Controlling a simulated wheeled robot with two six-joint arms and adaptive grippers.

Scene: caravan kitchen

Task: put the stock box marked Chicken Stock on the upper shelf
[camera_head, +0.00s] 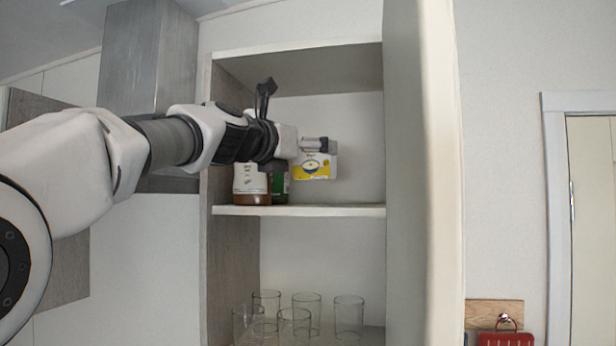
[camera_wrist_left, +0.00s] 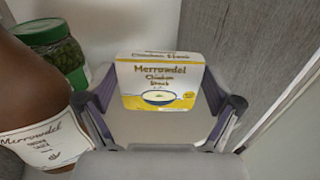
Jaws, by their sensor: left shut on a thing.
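The Chicken Stock box (camera_head: 315,168) is small, white and yellow with a blue bowl picture. In the left wrist view the box (camera_wrist_left: 158,84) shows its front label between the fingers. My left gripper (camera_head: 318,146) reaches into the open cupboard from the left and is shut on the box. It holds the box upright over the upper shelf (camera_head: 335,210), right of the jars. I cannot tell whether the box touches the shelf. My right gripper is not in view.
A brown sauce bottle with a white label (camera_head: 251,184) and a green jar (camera_head: 280,184) stand on the upper shelf's left side. The shelf's right part is clear. Several glasses (camera_head: 348,315) stand below. The open cupboard door (camera_head: 424,180) is at the right.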

